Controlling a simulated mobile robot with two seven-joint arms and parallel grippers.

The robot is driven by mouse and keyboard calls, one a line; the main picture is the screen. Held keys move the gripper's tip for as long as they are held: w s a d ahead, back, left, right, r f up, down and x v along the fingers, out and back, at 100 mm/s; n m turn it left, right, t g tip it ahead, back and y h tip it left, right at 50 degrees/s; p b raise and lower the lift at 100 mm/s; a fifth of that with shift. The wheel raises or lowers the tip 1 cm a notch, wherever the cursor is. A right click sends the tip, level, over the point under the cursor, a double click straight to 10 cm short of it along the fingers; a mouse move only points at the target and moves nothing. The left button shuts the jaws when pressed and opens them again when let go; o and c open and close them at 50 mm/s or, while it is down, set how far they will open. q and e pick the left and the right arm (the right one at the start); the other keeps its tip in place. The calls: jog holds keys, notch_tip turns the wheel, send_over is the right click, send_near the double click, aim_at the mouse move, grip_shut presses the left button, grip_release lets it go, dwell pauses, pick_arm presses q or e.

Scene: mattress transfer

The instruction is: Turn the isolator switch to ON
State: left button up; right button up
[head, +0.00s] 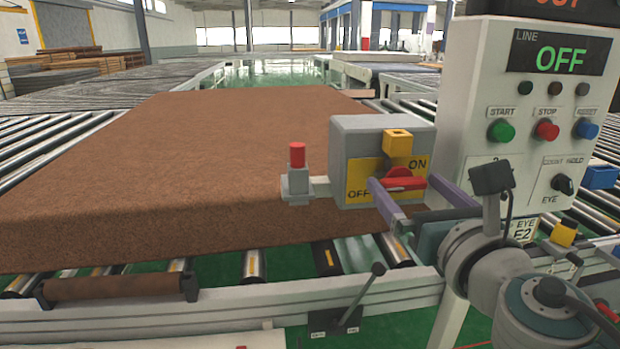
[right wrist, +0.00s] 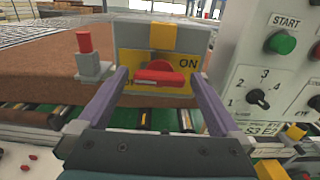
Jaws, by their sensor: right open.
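The isolator switch (head: 360,137) is a grey box with a yellow plate marked OFF at lower left and ON at upper right. Its red handle (head: 404,184) lies roughly level across the plate; I cannot tell which mark it points to. A yellow block (head: 397,142) sits above the handle. In the right wrist view the red handle (right wrist: 160,76) shows between my fingers. My left gripper is not in view.
A red-topped grey post (head: 297,170) stands left of the box. A brown mattress (head: 200,150) lies on the roller conveyor behind. A control panel (head: 480,80) at right carries coloured buttons, a knob (head: 563,184) and a LINE display (head: 560,56) reading OFF. A black lever (head: 366,290) stands below.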

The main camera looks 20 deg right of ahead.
jog(key=shift+w, duration=0.25)
jog(key=c, duration=1.2)
